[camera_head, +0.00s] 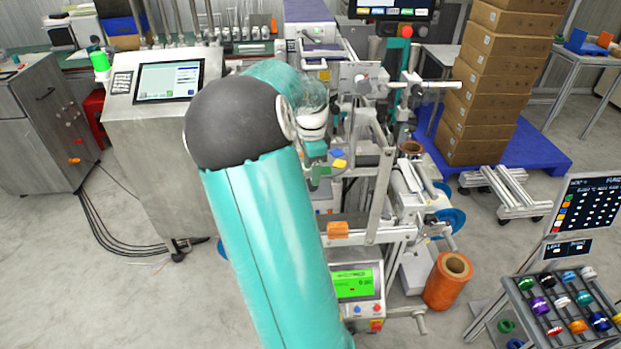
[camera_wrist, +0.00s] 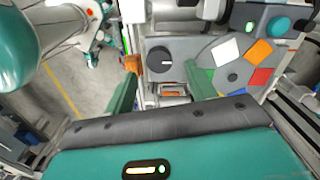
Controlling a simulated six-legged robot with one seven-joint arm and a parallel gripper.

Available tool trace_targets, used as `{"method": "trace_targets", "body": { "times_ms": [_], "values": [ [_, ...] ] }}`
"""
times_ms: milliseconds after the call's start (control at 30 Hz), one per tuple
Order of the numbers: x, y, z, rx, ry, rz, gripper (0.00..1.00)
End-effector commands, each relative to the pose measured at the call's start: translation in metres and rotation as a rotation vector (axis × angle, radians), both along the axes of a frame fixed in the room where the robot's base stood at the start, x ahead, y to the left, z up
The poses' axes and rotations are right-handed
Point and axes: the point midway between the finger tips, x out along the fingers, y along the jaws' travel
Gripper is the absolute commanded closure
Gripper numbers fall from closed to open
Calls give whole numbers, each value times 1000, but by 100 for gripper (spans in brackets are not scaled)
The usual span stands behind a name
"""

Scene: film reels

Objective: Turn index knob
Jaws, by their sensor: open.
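The index knob (camera_wrist: 159,59), a round black dial with a white pointer line, sits on a grey machine panel (camera_wrist: 178,46) in the wrist view. The line points to the right. My gripper (camera_wrist: 163,84) is open, with its two green fingers apart, one at the lower left of the knob and one at its lower right. In the head view, my arm covers much of the machine, and I cannot make out the knob there.
Right of the knob is a disc with coloured patches, including an orange one (camera_wrist: 258,52). A teal button (camera_wrist: 279,26) is beyond it. In the head view, a box stack (camera_head: 490,85) stands on a blue pallet, and a reel rack (camera_head: 565,300) is at lower right.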

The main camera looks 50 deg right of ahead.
Motion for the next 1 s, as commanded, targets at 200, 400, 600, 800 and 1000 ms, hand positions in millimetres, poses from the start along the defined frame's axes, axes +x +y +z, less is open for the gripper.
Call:
{"method": "trace_targets", "body": {
  "times_ms": [200, 400, 600, 800, 1000],
  "values": [
    [1, 2, -31, 2, 1, 1, 44],
    [1, 2, -37, -1, -1, 2, 44],
    [1, 2, -37, -1, -1, 2, 50],
    [1, 2, -37, -1, -1, 2, 89],
    [1, 2, -37, 0, -1, 9, 89]
  ]
}}
